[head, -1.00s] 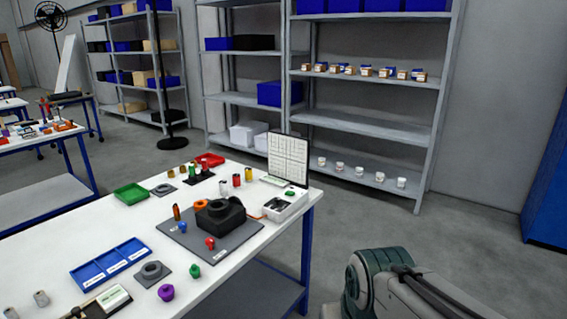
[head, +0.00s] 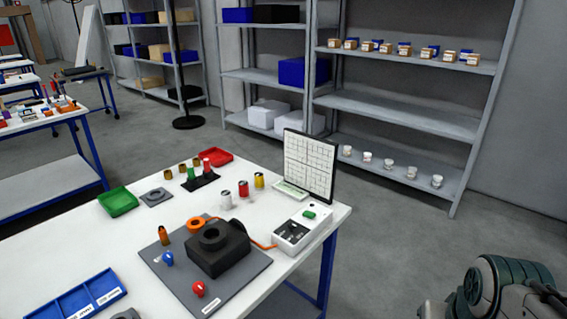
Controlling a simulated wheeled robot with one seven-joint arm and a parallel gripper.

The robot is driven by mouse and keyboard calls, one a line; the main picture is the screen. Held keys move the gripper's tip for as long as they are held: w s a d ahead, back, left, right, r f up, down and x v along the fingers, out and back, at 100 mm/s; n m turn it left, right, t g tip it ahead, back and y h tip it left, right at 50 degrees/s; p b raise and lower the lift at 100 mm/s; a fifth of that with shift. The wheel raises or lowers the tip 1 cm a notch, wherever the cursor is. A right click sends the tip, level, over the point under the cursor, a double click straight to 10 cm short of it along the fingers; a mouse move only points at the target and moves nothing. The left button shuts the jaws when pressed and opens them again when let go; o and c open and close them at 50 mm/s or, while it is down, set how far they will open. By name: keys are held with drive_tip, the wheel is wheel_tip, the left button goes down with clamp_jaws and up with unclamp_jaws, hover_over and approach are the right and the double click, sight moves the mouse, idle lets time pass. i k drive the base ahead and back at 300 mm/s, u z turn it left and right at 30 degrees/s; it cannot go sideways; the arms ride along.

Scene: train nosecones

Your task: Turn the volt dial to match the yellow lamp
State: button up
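A white box with a dark front panel (head: 291,237) and a green button or light (head: 310,213) stands near the right edge of the white table. The volt dial appears to belong to this box, but it is too small to make out its setting. An orange cable joins the box to a black block (head: 218,247) on a grey mat. A yellow cylinder (head: 259,181), possibly the yellow lamp, stands behind the block beside a red and a white one. My gripper is not in view; only a link of my arm shows at the lower right.
A white gridded board (head: 310,165) stands upright behind the box. Red (head: 199,289) and blue (head: 167,259) knobs are on the mat (head: 235,290). Green (head: 118,201) and red (head: 215,157) trays lie farther back. Floor is clear right of the table, up to the shelves.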

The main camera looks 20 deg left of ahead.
sight(292, 226)
drive_tip(key=u, duration=0.55)
drive_tip(key=i, duration=0.9)
drive_tip(key=u, duration=0.45)
